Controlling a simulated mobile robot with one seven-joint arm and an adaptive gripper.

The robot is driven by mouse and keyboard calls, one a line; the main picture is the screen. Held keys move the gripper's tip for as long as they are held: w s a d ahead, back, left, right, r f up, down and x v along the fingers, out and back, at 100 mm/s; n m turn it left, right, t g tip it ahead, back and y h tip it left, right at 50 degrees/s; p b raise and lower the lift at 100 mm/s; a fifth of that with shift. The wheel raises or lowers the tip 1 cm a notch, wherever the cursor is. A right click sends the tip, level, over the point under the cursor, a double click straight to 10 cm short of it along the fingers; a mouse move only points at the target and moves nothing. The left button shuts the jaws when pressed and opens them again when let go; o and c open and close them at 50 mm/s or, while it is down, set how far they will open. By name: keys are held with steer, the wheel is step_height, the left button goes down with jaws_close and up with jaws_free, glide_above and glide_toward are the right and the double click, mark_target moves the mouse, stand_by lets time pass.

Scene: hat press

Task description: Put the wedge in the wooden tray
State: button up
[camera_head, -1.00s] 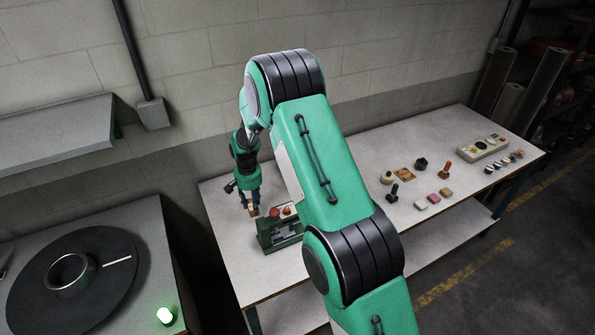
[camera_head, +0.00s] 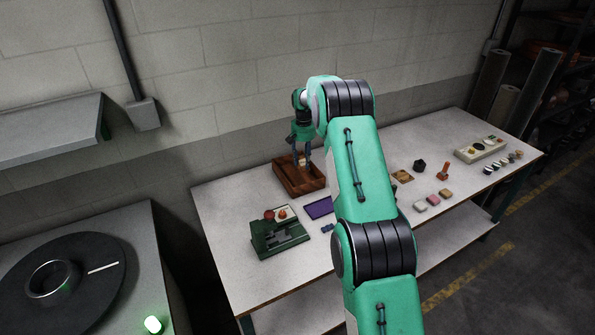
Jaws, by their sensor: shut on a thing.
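The wooden tray (camera_head: 312,186) is a brown box with raised walls at the back left of the table. My gripper (camera_head: 302,163) points down over the tray and is shut on a small pale tan piece, which I take to be the wedge (camera_head: 302,162). The piece is small and partly covered by the fingers, so its shape is unclear. I cannot tell whether it touches the tray floor.
A green fixture (camera_head: 278,237) stands in front of the tray, beside a purple mat (camera_head: 319,208). Small blocks (camera_head: 433,199), an orange-handled stamp (camera_head: 443,171) and a control box (camera_head: 481,149) lie to the right. My arm hides the table's middle.

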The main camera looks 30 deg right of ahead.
mark_target(304, 170)
steer(key=shift+d, duration=0.2)
steer(key=shift+r, duration=0.1)
steer(key=shift+f+b, duration=0.4)
steer(key=shift+f, duration=2.8)
steer(key=shift+f+b, duration=0.3)
steer(key=shift+f, duration=1.55)
steer(key=o, duration=0.9)
steer(key=shift+f, duration=0.15)
